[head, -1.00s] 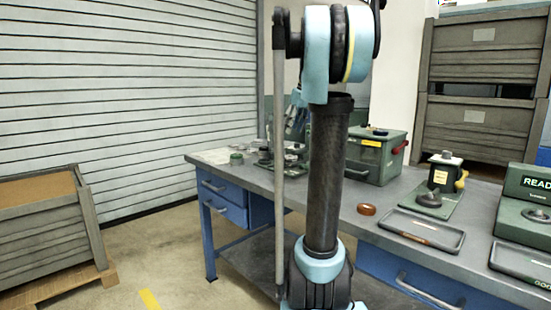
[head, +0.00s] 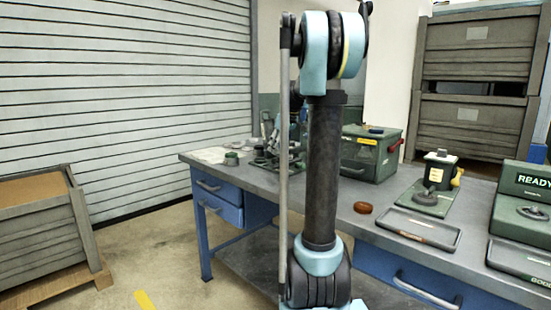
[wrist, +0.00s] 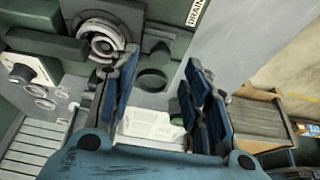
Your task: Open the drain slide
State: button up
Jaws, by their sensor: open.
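In the wrist view, my gripper (wrist: 160,60) is open and empty, with its two blue-padded fingers wide apart. A white label reading DRAIN (wrist: 195,12) sits on a dark green face at the top, above the fingertips. I cannot make out the slide itself. The green machine (wrist: 45,45) with a round metal ring part (wrist: 100,40) lies past the left finger. In the head view, the machine (head: 266,160) stands at the bench's far end, partly behind my arm, which also mostly hides the gripper.
A wooden crate (head: 35,235) stands left.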

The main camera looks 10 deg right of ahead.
aim_at(276, 159)
jog(key=shift+x, duration=2.35)
grip_shut()
